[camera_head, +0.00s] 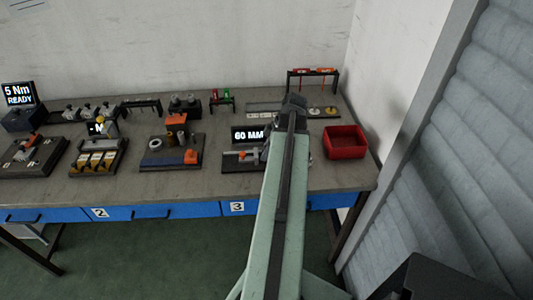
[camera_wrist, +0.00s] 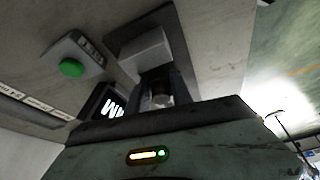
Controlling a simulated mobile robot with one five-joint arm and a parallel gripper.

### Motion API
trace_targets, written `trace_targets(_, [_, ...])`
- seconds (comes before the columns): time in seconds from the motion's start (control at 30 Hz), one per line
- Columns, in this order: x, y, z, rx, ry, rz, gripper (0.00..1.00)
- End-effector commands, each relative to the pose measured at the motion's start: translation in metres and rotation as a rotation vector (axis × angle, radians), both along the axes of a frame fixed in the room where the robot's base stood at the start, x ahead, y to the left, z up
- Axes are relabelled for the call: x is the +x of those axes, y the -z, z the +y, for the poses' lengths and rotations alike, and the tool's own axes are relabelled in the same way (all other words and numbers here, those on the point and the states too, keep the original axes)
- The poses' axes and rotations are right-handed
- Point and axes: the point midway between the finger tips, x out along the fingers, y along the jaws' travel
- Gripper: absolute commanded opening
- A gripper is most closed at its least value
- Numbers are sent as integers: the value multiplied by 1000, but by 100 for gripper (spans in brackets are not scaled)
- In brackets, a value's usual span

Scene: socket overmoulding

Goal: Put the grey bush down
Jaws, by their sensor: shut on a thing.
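My gripper (camera_head: 293,104) reaches over the right part of the bench, near the 60 MM station. In the wrist view my gripper (camera_wrist: 160,92) is shut on a small round grey piece, the grey bush (camera_wrist: 161,100), seen between the jaws and mostly hidden by them. A light grey block (camera_wrist: 147,52) on a dark base plate (camera_wrist: 178,42) lies just beyond the jaws. I cannot tell whether the bush touches anything below it. In the head view the bush is hidden by my arm.
The 60 MM display (camera_head: 248,134) stands left of my arm, behind a fixture with an orange part (camera_head: 246,153). A red bin (camera_head: 345,142) is to the right. A green button (camera_wrist: 71,68) shows beside the jaws.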

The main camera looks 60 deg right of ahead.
Motion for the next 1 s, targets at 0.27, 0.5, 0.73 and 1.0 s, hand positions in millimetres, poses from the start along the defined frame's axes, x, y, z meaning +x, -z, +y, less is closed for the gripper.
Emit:
trace_targets(0.27, [0, 3, 0, 0, -1, 0, 48])
trace_targets(0.5, [1, 2, 0, -2, 0, -1, 48])
trace_targets(0.73, [1, 3, 0, -2, -1, -1, 48])
trace_targets(1.0, [-2, -13, -1, 0, -1, 0, 48])
